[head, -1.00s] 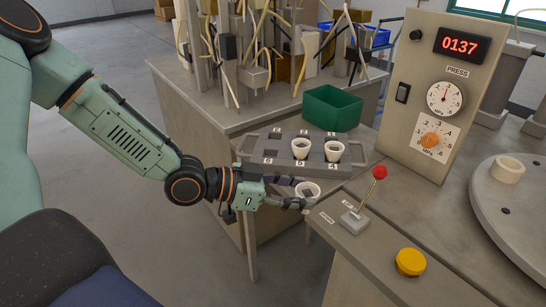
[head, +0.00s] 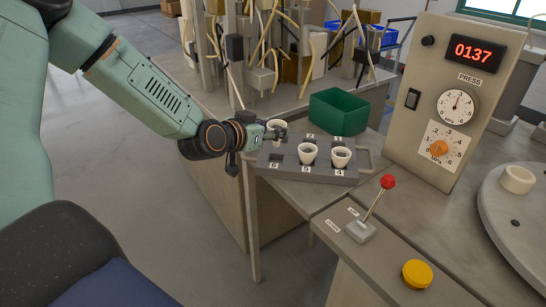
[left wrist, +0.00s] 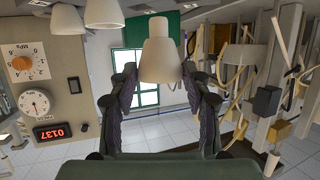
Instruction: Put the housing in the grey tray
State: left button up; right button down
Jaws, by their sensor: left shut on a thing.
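My left gripper (head: 281,134) is shut on a white cup-shaped housing (head: 277,126). The housing also shows between the fingers in the left wrist view (left wrist: 160,55). The grey tray (head: 316,175) has numbered places and stands on the bench. The held housing is at the tray's rear left corner, by the back row. I cannot tell whether its lower end is above the tray or inside a place. Two other white housings (head: 308,153) and (head: 341,157) stand in the front row near labels 5 and 4. My right gripper is out of view.
A green bin (head: 338,113) stands just behind the tray. The press panel (head: 452,95) reads 0137. A red-knobbed lever (head: 388,182) and yellow button (head: 416,273) are in front. A white ring (head: 516,180) sits on the round plate at right.

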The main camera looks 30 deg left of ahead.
pick_arm(q)
jog(key=shift+d+f, duration=0.15)
jog(key=shift+f, duration=0.7)
jog(key=shift+a+f+b, duration=0.2)
jog(key=shift+f+b, duration=0.1)
jog(key=shift+f, duration=0.25)
notch_tip(320, 180, down, 3)
jog(key=shift+f+b, duration=0.15)
jog(key=shift+b, duration=0.5)
jog(key=shift+f, duration=0.1)
jog(key=shift+d, duration=0.1)
jog(key=shift+a+f, duration=0.15)
jog(key=shift+a, duration=0.1)
jog(key=o, duration=0.9)
jog(key=shift+d, duration=0.2)
jog(key=shift+o, duration=0.2)
